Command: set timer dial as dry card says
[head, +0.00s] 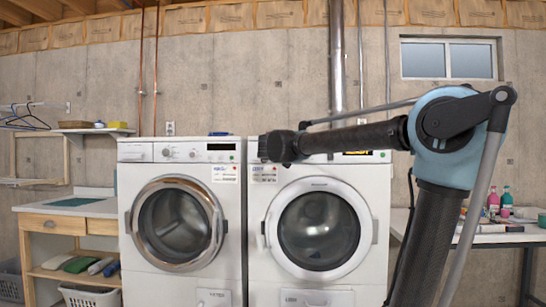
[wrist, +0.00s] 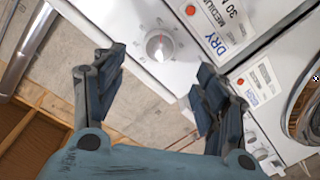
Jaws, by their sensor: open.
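The timer dial (wrist: 160,45) is a round white knob in a grey ring with small red marks, on a white machine panel in the wrist view. Its pointer setting is too small to read. Beside it, the dry card (wrist: 225,28) reads "DRY", "MEDIUM" and "30". The card also shows small under the right machine's panel in the head view (head: 264,173). My gripper (wrist: 160,70) is open and empty, its fingers apart on either side of the dial in the picture, with no visible contact. In the head view my gripper (head: 275,148) covers the panel's left part, hiding the dial.
The left machine (head: 180,215) has its own dial (head: 167,152) and card (head: 225,173). The right machine's round door (head: 318,228) is below my arm. A metal duct (head: 337,60) runs up the wall behind. A side table (head: 490,238) holds bottles.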

